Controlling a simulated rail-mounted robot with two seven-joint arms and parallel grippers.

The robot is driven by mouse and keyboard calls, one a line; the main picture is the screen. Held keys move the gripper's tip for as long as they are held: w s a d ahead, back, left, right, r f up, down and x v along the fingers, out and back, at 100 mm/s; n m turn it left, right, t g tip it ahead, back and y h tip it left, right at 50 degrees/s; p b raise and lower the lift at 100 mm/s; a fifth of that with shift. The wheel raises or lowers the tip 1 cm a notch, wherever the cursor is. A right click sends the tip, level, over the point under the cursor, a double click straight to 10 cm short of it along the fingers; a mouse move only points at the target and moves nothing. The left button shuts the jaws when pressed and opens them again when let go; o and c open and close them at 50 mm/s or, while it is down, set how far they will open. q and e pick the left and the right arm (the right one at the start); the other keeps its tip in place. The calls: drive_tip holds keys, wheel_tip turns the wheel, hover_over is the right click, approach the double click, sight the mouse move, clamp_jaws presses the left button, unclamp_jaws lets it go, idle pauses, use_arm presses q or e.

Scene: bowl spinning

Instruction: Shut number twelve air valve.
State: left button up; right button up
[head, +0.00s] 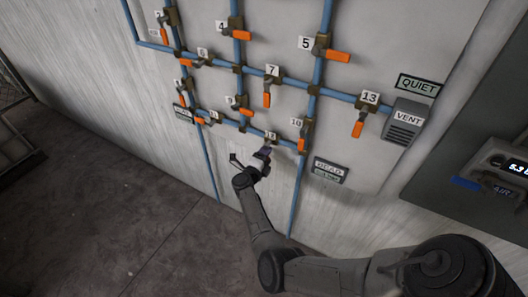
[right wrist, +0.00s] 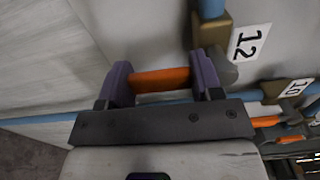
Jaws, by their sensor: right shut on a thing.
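The number twelve air valve shows in the right wrist view as a brass body (right wrist: 208,34) beside a white "12" label (right wrist: 247,42). Its orange handle (right wrist: 160,80) lies between the purple fingers of my right gripper (right wrist: 162,84). The gripper is shut on this handle, which runs roughly across the short blue pipe entering the valve body. In the head view, my right gripper (head: 263,155) is just below the valve's label (head: 270,135) and hides most of the handle. My left gripper is not in view.
Valve 10 (head: 303,128) is close on the right, with its orange handle hanging down. Other numbered valves sit on blue pipes above. A "DEAD" sign (head: 329,171) is at lower right, a vent box (head: 404,122) farther right. The floor (head: 150,235) at lower left is clear.

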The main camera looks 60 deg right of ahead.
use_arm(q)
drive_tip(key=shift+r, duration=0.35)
use_arm(e)
drive_tip(key=shift+s+n, duration=0.1)
drive_tip(key=shift+n, duration=0.2)
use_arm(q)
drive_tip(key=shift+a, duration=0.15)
use_arm(e)
drive_tip(key=o, duration=1.3)
